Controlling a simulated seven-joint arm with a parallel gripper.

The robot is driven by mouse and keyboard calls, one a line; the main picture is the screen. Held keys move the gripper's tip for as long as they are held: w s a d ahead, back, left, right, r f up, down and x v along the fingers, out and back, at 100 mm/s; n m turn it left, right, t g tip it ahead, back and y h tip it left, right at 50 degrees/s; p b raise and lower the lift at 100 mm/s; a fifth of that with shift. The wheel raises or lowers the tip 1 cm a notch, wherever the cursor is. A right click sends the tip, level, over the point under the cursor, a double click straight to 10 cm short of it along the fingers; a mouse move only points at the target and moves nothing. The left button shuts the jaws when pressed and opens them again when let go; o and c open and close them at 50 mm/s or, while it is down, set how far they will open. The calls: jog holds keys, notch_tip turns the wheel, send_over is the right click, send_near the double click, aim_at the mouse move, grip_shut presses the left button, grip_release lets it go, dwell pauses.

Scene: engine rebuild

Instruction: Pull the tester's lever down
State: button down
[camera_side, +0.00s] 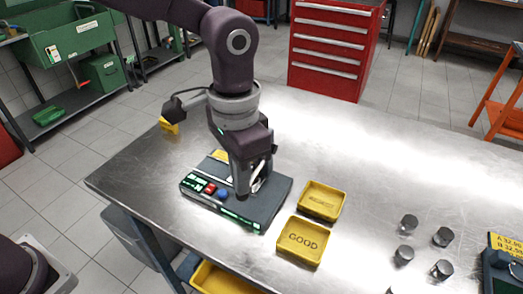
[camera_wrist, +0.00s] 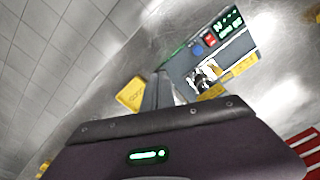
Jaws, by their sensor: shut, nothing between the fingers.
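The tester (camera_side: 270,204) is a dark flat box on the steel bench, with a red button (camera_side: 210,188), a blue button (camera_side: 222,194) and lit green displays. In the wrist view the tester (camera_wrist: 235,50) is at the upper right. A black and bright metal fitting (camera_wrist: 205,74) stands on it; I cannot tell clearly which part is the lever. My gripper (camera_side: 243,193) is shut and empty, pointing down over the middle of the tester. It hides part of the tester in the side view. In the wrist view my gripper (camera_wrist: 158,88) is beside the fitting, and contact is not clear.
A yellow GOOD tray (camera_side: 290,252) and a second yellow tray (camera_side: 310,212) stand right of the tester. Several metal cylinders (camera_side: 409,223) stand farther right. The bench (camera_side: 350,150) behind the trays is clear. A red drawer cabinet (camera_side: 328,50) stands beyond it.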

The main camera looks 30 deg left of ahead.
jog(key=shift+f, duration=0.3)
jog(key=shift+w+f, duration=0.1)
jog(key=shift+f, duration=0.75)
jog(key=shift+w+f, duration=0.15)
jog(key=shift+f, duration=0.25)
jog(key=shift+r, duration=0.1)
notch_tip(320, 180, up, 13)
dwell(0.8)
jog(key=shift+r, duration=0.1)
